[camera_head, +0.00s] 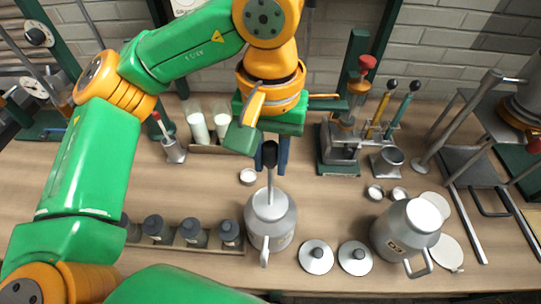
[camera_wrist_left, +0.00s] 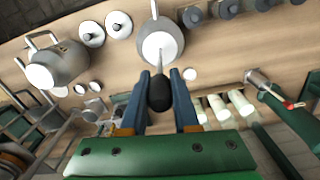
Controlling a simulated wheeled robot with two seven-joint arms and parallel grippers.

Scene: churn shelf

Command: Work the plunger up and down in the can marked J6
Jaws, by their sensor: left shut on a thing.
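A grey metal can (camera_head: 271,225) with a spout stands upright near the front middle of the bench. A thin plunger rod (camera_head: 270,185) rises from its top and ends in a black knob (camera_wrist_left: 160,93). My left gripper (camera_head: 270,158) points down above this can, its blue fingers on either side of the knob, shut on it. The same can (camera_wrist_left: 161,44) shows in the left wrist view. A second, similar can (camera_head: 402,232) stands to the right with a small label that I cannot read. No marking shows clearly on the held can. My right gripper is not in view.
Two round lids with knobs (camera_head: 316,256) lie between the cans. A rack of dark-capped jars (camera_head: 190,235) stands at the left. White discs (camera_head: 446,252) lie beside the right can.

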